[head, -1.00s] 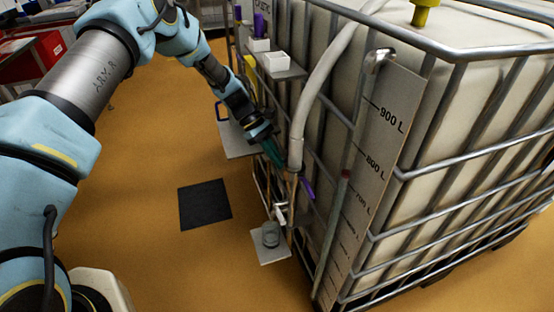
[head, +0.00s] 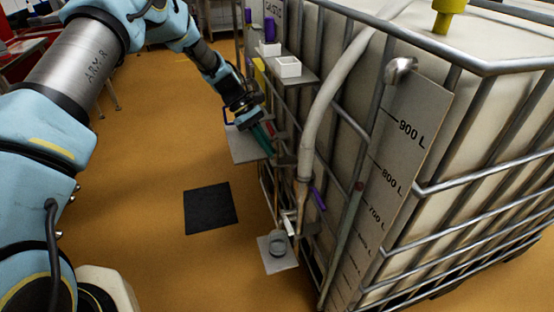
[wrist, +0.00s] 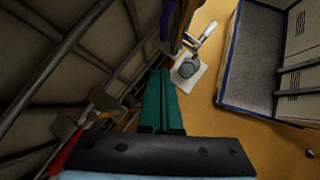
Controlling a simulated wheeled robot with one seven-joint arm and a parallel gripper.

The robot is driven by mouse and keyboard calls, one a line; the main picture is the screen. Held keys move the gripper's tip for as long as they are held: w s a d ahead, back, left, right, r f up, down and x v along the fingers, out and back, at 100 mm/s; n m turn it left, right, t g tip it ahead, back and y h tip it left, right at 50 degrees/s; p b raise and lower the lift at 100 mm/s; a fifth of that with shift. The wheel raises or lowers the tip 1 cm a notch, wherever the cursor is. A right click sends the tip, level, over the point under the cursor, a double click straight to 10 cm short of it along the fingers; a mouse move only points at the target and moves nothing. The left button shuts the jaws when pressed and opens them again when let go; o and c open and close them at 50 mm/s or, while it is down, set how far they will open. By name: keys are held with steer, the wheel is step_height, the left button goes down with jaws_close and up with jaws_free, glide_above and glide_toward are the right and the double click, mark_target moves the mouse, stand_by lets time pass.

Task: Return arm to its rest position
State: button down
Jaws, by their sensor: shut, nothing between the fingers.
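My arm (head: 70,70) reaches from the left of the head view toward the side of a caged tank (head: 465,110). My gripper (head: 269,148) has teal fingers and hangs tilted down, left of the pale hose (head: 322,110) and apart from it. In the wrist view the two teal fingers (wrist: 160,75) lie side by side, shut, with nothing between them.
The tank's metal bars stand close on the right of my gripper. A shelf (head: 297,80) with a white box (head: 288,67) is above it, and a lower grey shelf (head: 245,148) is beside it. Open orange floor (head: 150,180) with a dark mat (head: 210,208) lies to the left.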

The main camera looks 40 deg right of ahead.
steer(key=w+a+r+t, duration=0.2)
steer(key=w+a+r, duration=0.6)
steer(key=a, duration=0.2)
steer(key=w+a+r+m+t, duration=0.1)
steer(key=a+r+t, duration=0.15)
steer(key=a, duration=0.45)
steer(key=w+a+r+t, duration=0.1)
steer(key=a+r, duration=0.2)
steer(key=a, duration=0.5)
steer(key=s+a+r+t, duration=0.1)
steer(key=s+a, duration=0.2)
steer(key=a, duration=0.4)
steer(key=s+a+r+m+t+y+p, duration=0.1)
steer(key=s+a+r, duration=0.1)
steer(key=a, duration=0.5)
steer(key=s+a+r+m+t+y, duration=0.1)
steer(key=s+a, duration=0.4)
steer(key=a, duration=0.3)
steer(key=shift+r+t, duration=0.3)
steer(key=shift+t, duration=0.05)
steer(key=shift+d, duration=0.1)
